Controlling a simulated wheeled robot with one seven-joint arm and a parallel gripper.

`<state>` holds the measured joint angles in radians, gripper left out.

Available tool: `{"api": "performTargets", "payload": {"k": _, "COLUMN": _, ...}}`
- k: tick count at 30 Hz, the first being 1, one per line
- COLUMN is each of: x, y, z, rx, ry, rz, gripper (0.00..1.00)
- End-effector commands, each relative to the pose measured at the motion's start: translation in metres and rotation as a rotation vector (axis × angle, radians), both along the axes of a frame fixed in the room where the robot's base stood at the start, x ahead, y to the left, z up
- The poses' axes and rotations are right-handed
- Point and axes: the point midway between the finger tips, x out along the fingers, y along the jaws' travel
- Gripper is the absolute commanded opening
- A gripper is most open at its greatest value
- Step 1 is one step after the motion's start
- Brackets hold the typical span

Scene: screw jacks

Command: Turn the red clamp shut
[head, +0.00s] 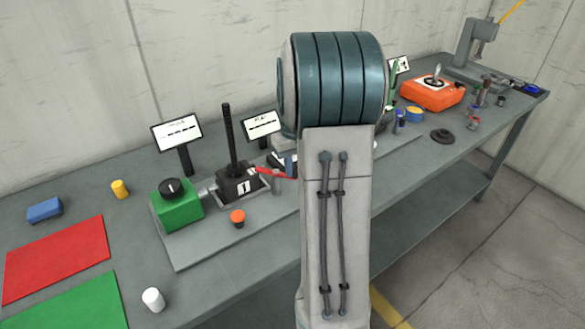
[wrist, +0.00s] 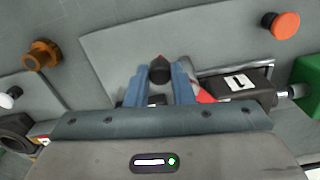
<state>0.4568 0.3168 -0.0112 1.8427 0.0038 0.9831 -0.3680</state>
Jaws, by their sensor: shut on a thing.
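The red clamp (head: 270,172) shows in the head view as a thin red lever beside the black block with a "1" label (head: 240,185). Part of the red clamp (wrist: 204,95) shows in the wrist view, just right of my right finger. My gripper (wrist: 160,78) has its two blue fingers closed around a dark, reddish-tipped piece, which looks like the clamp's handle end. How this piece joins the red lever is hidden by the fingers. In the head view my arm covers most of my gripper.
A tall black lever (head: 230,135) rises close left of the clamp. A green box with a black knob (head: 176,205), an orange button (head: 237,217) and sign stands (head: 261,124) are nearby. An orange box (head: 432,95) stands farther right. The front left of the bench holds coloured mats (head: 58,258).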

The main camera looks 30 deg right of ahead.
Motion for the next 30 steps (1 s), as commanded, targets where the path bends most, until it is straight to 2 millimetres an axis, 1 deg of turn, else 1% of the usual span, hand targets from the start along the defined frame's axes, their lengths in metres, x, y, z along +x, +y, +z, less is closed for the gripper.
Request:
{"api": "performTargets", "payload": {"k": 3, "x": 0.0033, "y": -0.0028, "z": 0.0015, "rx": -0.001, "ry": -0.004, "rz": 0.060, "gripper": 0.00}}
{"api": "performTargets", "payload": {"k": 10, "x": 0.0061, "y": -0.0055, "z": 0.0017, "rx": -0.002, "ry": -0.005, "rz": 0.130, "gripper": 0.00}}
{"api": "performTargets", "payload": {"k": 26, "x": 0.0072, "y": -0.0064, "z": 0.0020, "rx": -0.003, "ry": -0.006, "rz": 0.152, "gripper": 0.00}}
{"api": "performTargets", "payload": {"k": 27, "x": 0.0071, "y": -0.0064, "z": 0.0020, "rx": -0.003, "ry": -0.006, "rz": 0.152, "gripper": 0.29}}
{"api": "performTargets", "payload": {"k": 28, "x": 0.0071, "y": -0.0063, "z": 0.0019, "rx": -0.002, "ry": -0.006, "rz": 0.152, "gripper": 0.38}}
{"api": "performTargets", "payload": {"k": 29, "x": 0.0070, "y": -0.0062, "z": 0.0018, "rx": -0.002, "ry": -0.005, "rz": 0.152, "gripper": 0.43}}
{"api": "performTargets", "payload": {"k": 30, "x": 0.0068, "y": -0.0062, "z": 0.0016, "rx": -0.002, "ry": -0.005, "rz": 0.152, "gripper": 0.43}}
